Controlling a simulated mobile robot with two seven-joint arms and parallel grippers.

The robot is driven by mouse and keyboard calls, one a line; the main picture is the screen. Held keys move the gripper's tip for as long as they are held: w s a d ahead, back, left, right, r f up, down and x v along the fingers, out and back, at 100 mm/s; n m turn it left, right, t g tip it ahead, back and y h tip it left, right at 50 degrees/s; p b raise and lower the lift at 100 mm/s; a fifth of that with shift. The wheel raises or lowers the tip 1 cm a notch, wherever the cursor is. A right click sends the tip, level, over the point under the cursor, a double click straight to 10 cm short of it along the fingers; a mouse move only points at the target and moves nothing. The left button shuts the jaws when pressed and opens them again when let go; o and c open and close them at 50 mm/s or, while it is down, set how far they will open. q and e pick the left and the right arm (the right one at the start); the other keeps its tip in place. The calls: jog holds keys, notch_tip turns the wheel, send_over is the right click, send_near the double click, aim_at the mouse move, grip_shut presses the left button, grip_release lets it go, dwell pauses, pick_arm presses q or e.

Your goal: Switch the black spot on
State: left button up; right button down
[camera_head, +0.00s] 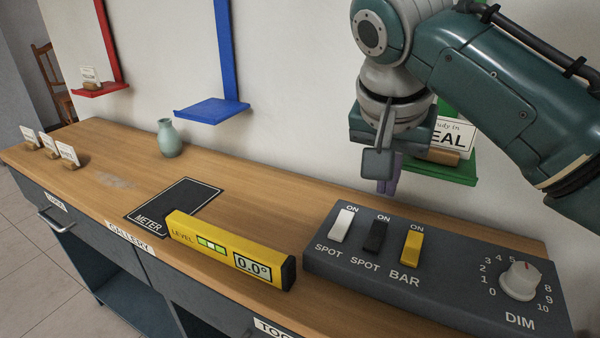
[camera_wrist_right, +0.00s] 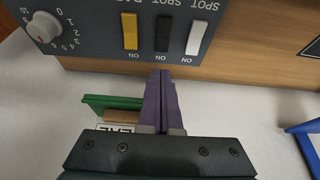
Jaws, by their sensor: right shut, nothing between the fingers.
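The grey control box (camera_head: 325,262) stands at the right of the wooden counter. It carries a white switch (camera_head: 342,224), a black switch (camera_head: 376,237) and a yellow switch (camera_head: 412,248). The white and black ones are labelled SPOT, the yellow one BAR, with ON above each. I cannot tell surely which way the black switch is tipped. My right gripper (camera_head: 388,184) is shut and empty, above and behind the box's far edge. In the right wrist view its purple fingertips (camera_wrist_right: 163,76) point at the black switch (camera_wrist_right: 162,34), apart from it. My left gripper is not in view.
The box also has a white DIM dial (camera_head: 520,281). A yellow level (camera_head: 225,249) showing 0.0° lies left of the box, by a black METER mat (camera_head: 160,208). A vase (camera_head: 168,140) stands farther left. Green (camera_head: 455,170) and blue (camera_head: 212,111) shelves are on the wall behind.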

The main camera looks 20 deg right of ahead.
aim_at(381, 225)
jog(key=b+x, duration=0.2)
jog(key=x, duration=0.5)
jog(key=shift+f, duration=0.4)
jog(key=shift+w+d+f+y, duration=0.2)
jog(key=shift+d+f+y, duration=0.05)
jog(key=shift+f+y, duration=0.1)
jog(key=shift+s+a+r+p, duration=0.35)
jog(key=shift+a+p, duration=0.1)
jog(key=shift+p, duration=0.55)
jog(key=shift+s+a+p, duration=0.15)
jog(key=shift+s+p, duration=0.05)
jog(key=shift+p, duration=0.1)
jog(key=shift+f, duration=0.1)
